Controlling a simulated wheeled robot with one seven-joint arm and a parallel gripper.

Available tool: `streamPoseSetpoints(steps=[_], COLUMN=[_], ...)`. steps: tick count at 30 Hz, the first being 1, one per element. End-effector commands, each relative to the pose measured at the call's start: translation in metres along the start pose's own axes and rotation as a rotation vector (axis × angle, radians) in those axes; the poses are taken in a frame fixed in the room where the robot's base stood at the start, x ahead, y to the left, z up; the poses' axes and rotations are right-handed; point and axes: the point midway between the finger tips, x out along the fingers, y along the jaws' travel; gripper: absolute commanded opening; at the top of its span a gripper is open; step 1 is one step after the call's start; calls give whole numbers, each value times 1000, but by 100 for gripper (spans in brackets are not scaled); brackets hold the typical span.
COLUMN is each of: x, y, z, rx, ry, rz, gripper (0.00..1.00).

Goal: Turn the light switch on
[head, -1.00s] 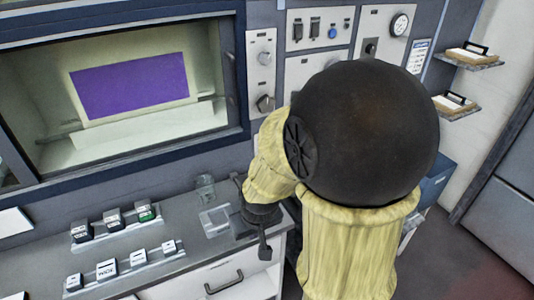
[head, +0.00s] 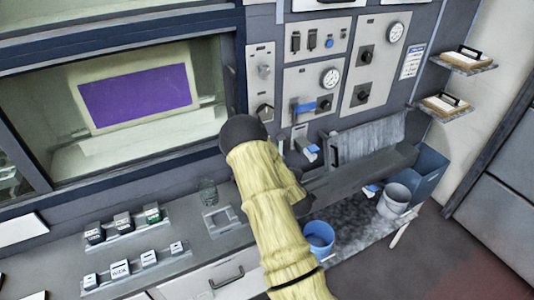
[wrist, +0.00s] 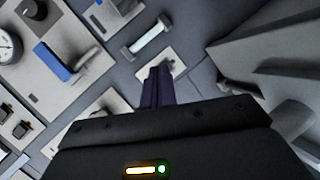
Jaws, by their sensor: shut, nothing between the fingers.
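In the wrist view my gripper (wrist: 156,88) is shut and empty, its dark fingers together. The fingertips overlap a small pale wall plate (wrist: 170,62) that looks like a switch plate. They hide part of it, so I cannot tell its setting or whether I touch it. In the head view my sleeved arm reaches to the wall below the control panels, and I cannot make out the fingers there.
A blue-handled lever (head: 305,106) and a gauge (head: 330,77) are on the panel above my arm. A silver bar handle (wrist: 150,36) is close to the fingers. A grey trough (head: 365,165), blue bucket (head: 319,235) and white bucket (head: 394,200) stand at the right. The counter (head: 190,235) is at the left.

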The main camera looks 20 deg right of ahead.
Motion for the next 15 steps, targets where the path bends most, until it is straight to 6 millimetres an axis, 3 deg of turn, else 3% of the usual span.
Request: streamPoseSetpoints(steps=[9, 15], x=[-3, -8], y=[-10, -16], z=[5, 3], rx=[-386, -454], ry=[283, 354], rz=[118, 143], gripper=[0, 0])
